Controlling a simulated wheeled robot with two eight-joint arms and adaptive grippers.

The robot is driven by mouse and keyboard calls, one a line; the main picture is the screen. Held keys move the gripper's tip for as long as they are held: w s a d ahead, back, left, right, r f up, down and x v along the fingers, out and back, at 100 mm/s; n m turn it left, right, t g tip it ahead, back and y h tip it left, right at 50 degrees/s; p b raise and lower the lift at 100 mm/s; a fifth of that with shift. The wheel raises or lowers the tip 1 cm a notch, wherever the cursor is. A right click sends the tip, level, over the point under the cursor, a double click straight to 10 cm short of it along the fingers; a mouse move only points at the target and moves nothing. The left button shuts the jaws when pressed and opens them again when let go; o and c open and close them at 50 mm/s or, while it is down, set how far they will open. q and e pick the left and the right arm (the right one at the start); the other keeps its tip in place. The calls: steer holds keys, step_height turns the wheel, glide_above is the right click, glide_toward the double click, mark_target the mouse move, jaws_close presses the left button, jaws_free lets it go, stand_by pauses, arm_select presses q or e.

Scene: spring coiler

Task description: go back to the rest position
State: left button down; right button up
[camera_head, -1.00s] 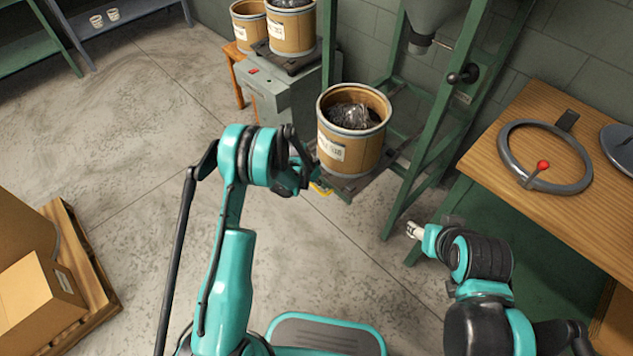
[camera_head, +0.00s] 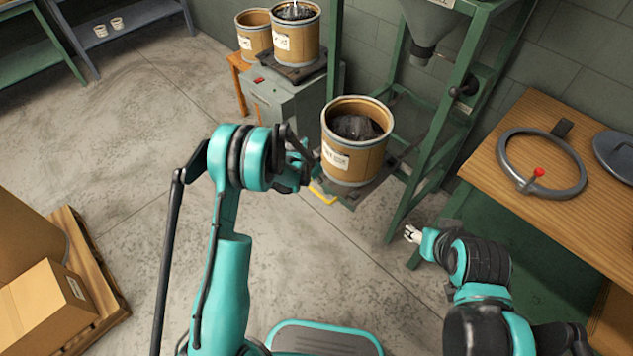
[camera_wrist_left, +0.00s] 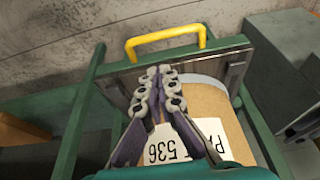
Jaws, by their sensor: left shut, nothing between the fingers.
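My left gripper (camera_head: 306,164) is beside the near brown drum (camera_head: 346,163), on its left side. In the left wrist view the fingers (camera_wrist_left: 163,72) are together and empty, in front of the drum's label (camera_wrist_left: 165,145). I cannot tell whether they touch the drum. The left arm is bent and reaches forward from the lower left. My right gripper (camera_head: 411,234) is at the right, near the green frame's foot, with its arm folded low. Its fingertips are too small to tell open from shut.
The drum stands on a platform with a yellow handle (camera_head: 323,192), under a hopper (camera_head: 430,28) in a green frame (camera_head: 440,145). A wooden bench (camera_head: 490,160) with a metal ring is at right. Boxes on a pallet (camera_head: 100,285) are lower left. The floor at left is clear.

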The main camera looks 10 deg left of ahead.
arm_select(q)
steer(key=s+a+r+n+t, duration=0.1)
steer(key=s+r, duration=0.2)
steer(key=r, duration=0.4)
steer(key=s+a+r+n+y, duration=0.1)
steer(key=s+r, duration=0.3)
steer(key=r, duration=0.4)
steer(key=s+a+r+n+t, duration=0.1)
steer(key=s+r, duration=0.2)
steer(key=r, duration=0.4)
steer(key=s+a+r+n+t, duration=0.1)
steer(key=s+a+r+n, duration=0.1)
steer(key=s, duration=0.8)
steer(key=s+a+r+n+t+y, duration=0.1)
steer(key=s+r, duration=0.3)
steer(key=s, duration=0.7)
steer(key=shift+a+r+n, duration=0.35)
steer(key=shift+a+n, duration=0.2)
steer(key=shift+n, duration=0.15)
